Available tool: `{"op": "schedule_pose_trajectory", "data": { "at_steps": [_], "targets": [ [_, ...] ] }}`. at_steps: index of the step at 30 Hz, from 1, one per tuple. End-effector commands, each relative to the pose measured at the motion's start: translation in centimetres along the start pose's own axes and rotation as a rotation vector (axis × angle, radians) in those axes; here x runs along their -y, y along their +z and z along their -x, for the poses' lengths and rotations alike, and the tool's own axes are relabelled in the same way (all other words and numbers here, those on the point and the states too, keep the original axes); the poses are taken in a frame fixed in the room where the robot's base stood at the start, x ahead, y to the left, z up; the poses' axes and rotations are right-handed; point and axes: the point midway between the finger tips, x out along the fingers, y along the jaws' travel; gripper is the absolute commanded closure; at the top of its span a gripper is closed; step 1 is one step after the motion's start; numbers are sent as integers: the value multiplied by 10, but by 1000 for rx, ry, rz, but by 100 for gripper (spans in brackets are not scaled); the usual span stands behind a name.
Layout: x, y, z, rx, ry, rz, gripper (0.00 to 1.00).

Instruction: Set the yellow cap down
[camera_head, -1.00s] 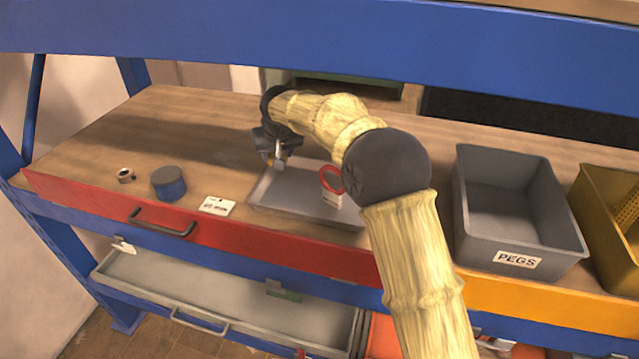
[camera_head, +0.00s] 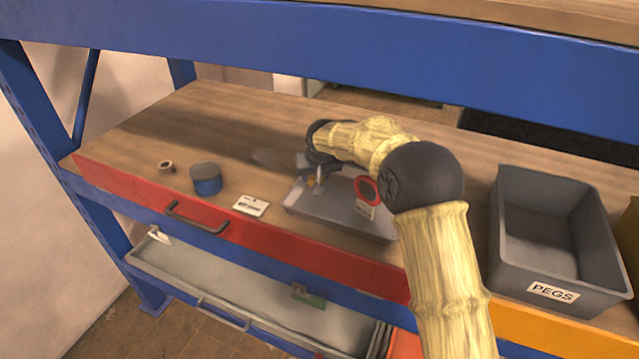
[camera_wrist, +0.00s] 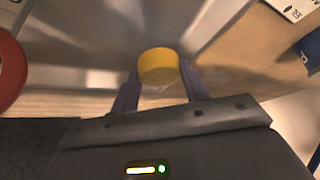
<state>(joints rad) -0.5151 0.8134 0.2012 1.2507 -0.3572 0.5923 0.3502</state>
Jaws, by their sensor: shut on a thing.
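The yellow cap (camera_wrist: 158,66) is a short round piece between my gripper's two fingers in the wrist view. My gripper (camera_wrist: 159,85) is shut on it. In the head view my gripper (camera_head: 314,185) is over the left part of a shallow grey metal tray (camera_head: 340,210), with only a bit of yellow showing at the fingertips. The tray's shiny surface lies under the cap in the wrist view. I cannot tell whether the cap touches the tray.
A red ring-shaped thing (camera_head: 367,190) stands at the tray's right. A white label card (camera_head: 250,205), a dark blue round tin (camera_head: 206,178) and a small brown ring (camera_head: 165,166) lie to the left. A grey PEGS bin (camera_head: 555,240) stands at right. The bench is clear behind the tin.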

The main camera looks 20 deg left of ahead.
Motion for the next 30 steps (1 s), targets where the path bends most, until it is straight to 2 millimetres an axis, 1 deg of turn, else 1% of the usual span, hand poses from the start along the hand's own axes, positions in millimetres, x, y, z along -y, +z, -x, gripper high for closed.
{"op": "schedule_pose_trajectory", "data": {
  "at_steps": [9,11,18,28,29,30],
  "targets": [
    [0,1,-2,-1,0,0,76],
    [0,3,-6,1,0,1,76],
    [1,18,-31,0,-1,2,76],
    [-5,20,-35,-1,3,-5,76],
    [-5,20,-35,-1,3,-5,53],
    [-5,20,-35,-1,3,-5,45]
  ]
}}
